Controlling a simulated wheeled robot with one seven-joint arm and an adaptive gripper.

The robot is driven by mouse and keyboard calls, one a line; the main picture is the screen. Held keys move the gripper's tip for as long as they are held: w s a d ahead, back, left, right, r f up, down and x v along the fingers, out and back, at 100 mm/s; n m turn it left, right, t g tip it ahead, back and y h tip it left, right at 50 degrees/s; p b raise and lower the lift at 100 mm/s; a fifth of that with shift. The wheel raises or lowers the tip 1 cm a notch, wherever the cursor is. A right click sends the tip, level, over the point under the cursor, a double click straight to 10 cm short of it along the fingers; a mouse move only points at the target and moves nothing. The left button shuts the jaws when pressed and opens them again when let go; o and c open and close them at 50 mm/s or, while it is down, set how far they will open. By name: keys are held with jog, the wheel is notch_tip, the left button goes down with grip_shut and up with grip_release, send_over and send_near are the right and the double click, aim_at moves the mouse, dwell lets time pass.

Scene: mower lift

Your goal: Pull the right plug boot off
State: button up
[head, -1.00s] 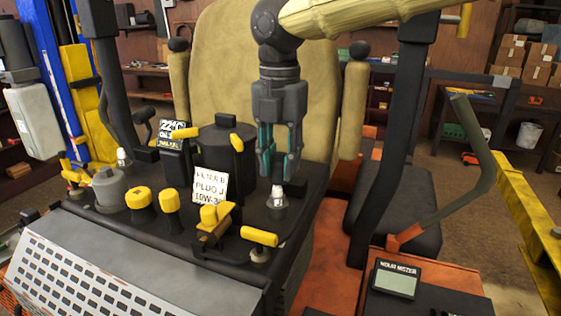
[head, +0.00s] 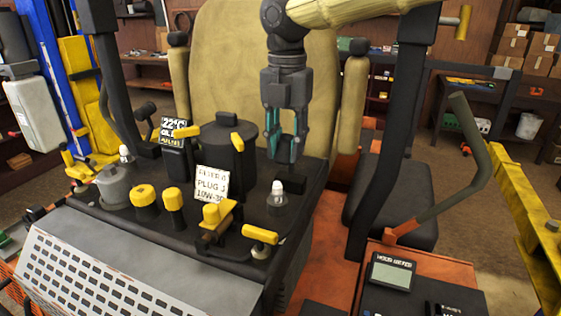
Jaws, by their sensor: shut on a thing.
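The right spark plug (head: 277,192) stands upright on the right side of the black engine deck. Its pale top shows bare, with no boot on it. My gripper (head: 286,157) is behind and above this plug, apart from it, pointing down. Its teal-padded fingers are closed on the dark right plug boot, which is mostly hidden between them and hard to make out against the dark background. At the left of the deck, another plug (head: 124,154) with a pale top stands upright.
A white label card (head: 212,183), several yellow caps and handles, and a black canister (head: 229,150) crowd the deck left of my gripper. The tan seat (head: 235,70) rises behind. A dark roll-bar post (head: 391,150) and a bent lever (head: 467,160) stand at the right.

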jog(key=shift+w+d+p, duration=0.3)
jog(key=shift+w, duration=0.25)
jog(key=shift+r, duration=0.1)
jog(key=shift+w+d+p, duration=0.35)
jog(key=shift+w+p, duration=0.2)
jog(key=shift+w, duration=0.35)
jog(key=shift+w+d, duration=0.1)
jog(key=shift+w, duration=0.25)
jog(key=shift+w+d+f+p, duration=0.2)
jog(key=shift+w+p, duration=0.05)
jog(key=shift+w, duration=0.2)
jog(key=shift+w+d+f+p, duration=0.15)
jog(key=shift+w+d+p, duration=0.05)
jog(key=shift+w, duration=0.2)
jog(key=shift+c, duration=0.2)
